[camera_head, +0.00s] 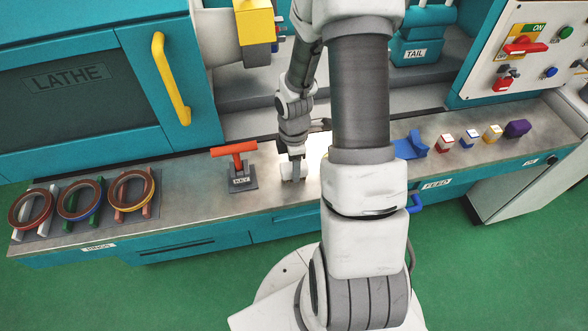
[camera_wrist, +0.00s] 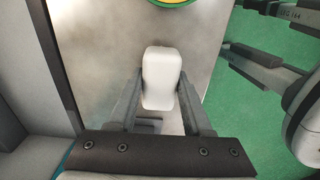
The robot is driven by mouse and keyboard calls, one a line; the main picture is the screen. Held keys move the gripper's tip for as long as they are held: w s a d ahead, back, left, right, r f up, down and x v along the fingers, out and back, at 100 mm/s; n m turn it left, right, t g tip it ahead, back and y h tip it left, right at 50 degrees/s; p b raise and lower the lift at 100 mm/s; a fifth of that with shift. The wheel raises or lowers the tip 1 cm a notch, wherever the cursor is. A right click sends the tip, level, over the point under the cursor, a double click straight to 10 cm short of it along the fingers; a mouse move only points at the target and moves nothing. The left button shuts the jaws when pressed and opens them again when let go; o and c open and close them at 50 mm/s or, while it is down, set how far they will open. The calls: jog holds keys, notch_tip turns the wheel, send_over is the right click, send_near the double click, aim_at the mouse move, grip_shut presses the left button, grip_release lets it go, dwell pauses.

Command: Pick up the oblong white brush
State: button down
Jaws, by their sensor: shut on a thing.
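The oblong white brush (camera_wrist: 161,78) is between the two grey fingers of my gripper (camera_wrist: 158,100) in the wrist view. The fingers are shut on its sides, and its rounded white top faces the camera. In the head view my gripper (camera_head: 293,175) points down at the metal bench top, just right of the red-handled key. The brush is small and pale there, and I cannot tell whether it touches the bench. Its underside is hidden.
The key (camera_head: 238,165) stands close on the left. Several rings (camera_head: 80,199) lie on stands further left. A blue piece (camera_head: 411,146) and small coloured blocks (camera_head: 470,138) are on the right. The lathe door (camera_head: 92,82) and tailstock (camera_head: 415,50) are behind.

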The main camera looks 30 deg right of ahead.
jog(key=shift+r, duration=0.1)
jog(key=shift+r, duration=0.5)
notch_tip(320, 180, up, 3)
jog(key=shift+p, duration=0.45)
jog(key=s+d+r+p, duration=0.2)
jog(key=d+r, duration=0.5)
jog(key=d, duration=0.4)
jog(key=shift+s, duration=0.85)
jog(key=c, duration=0.9)
grip_release()
jog(key=shift+f, duration=0.1)
jog(key=c, duration=0.6)
